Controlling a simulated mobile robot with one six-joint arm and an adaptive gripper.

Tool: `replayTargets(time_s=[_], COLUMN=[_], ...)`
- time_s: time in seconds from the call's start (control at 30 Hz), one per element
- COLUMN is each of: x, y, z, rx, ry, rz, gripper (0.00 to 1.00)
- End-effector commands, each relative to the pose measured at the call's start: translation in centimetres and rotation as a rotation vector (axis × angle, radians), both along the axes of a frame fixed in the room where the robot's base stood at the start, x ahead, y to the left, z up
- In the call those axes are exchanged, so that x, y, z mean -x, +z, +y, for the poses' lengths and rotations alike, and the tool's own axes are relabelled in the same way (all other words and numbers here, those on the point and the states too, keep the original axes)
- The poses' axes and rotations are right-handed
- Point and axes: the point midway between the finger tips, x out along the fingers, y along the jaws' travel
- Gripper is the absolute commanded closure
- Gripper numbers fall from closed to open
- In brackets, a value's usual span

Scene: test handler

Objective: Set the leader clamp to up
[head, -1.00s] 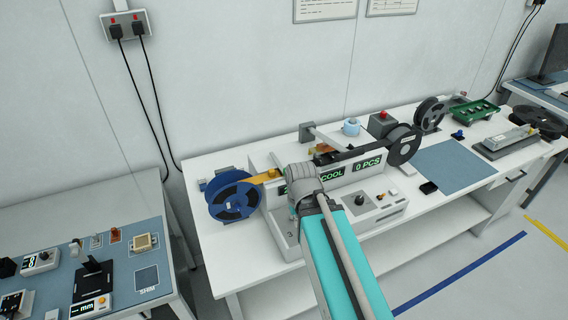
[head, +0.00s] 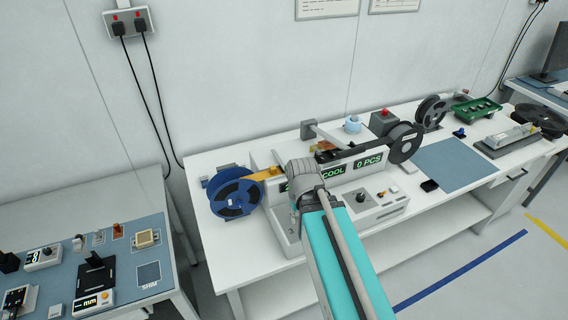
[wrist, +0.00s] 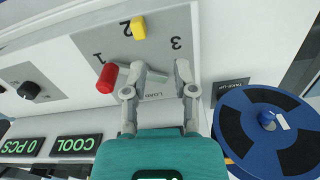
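No part is legibly labelled as the leader clamp. In the wrist view, a grey lever with a red knob (wrist: 106,78) lies beside the "1" mark and the word LOAD on the machine's panel (wrist: 75,60). A yellow block (wrist: 138,27) sits by the "2"; a "3" is to its right. My gripper (wrist: 159,70) is open, with its fingers apart over the panel; the left finger overlaps the lever's grey part, and I cannot tell if it touches. In the head view, my arm hides the gripper and much of the machine (head: 378,208).
A blue reel (head: 235,193) stands at the machine's left end and shows close to my gripper in the wrist view (wrist: 262,128). A dark reel (head: 403,141) is on the right. Green displays read COOL and 0 PCS. A blue-grey mat (head: 455,165) lies clear at the right.

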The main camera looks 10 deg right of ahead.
Motion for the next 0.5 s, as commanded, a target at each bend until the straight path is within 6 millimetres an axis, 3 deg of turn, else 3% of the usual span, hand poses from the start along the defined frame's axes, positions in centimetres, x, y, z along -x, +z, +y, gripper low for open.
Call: replayTargets(time_s=[0.07, 0.5], x=[-0.6, -5.7], y=[1.0, 8.3], z=[0.0, 0.1], rx=[0.0, 0.0], ry=[0.032, 0.443], rz=[0.0, 0.001], gripper=[0.41, 0.41])
